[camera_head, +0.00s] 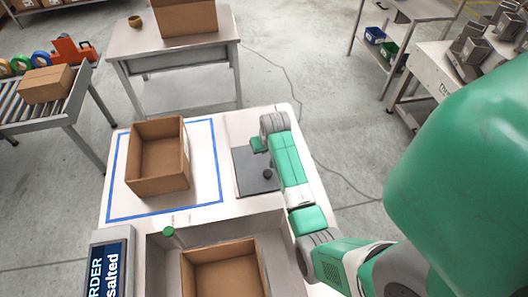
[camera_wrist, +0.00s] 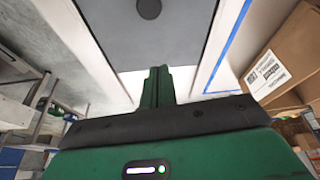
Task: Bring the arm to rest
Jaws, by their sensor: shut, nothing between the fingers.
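My green and grey arm reaches over the right part of the white table (camera_head: 115,195) in the head view. My gripper (camera_head: 258,144) is above the far part of a dark grey plate (camera_head: 243,182). In the wrist view my gripper (camera_wrist: 158,72) shows as green fingers pressed together with nothing between them. The grey plate (camera_wrist: 180,45) fills the upper middle there, with a dark round knob (camera_wrist: 149,8) on it. The knob also shows in the head view (camera_head: 268,174), close beside my arm.
An open cardboard box (camera_head: 158,185) stands inside a blue taped outline (camera_head: 111,180), left of the plate. Another open box (camera_head: 222,283) sits in a grey recess in front. A screen (camera_head: 108,270) stands front left. A second table (camera_head: 172,63) and a roller conveyor (camera_head: 45,110) stand behind.

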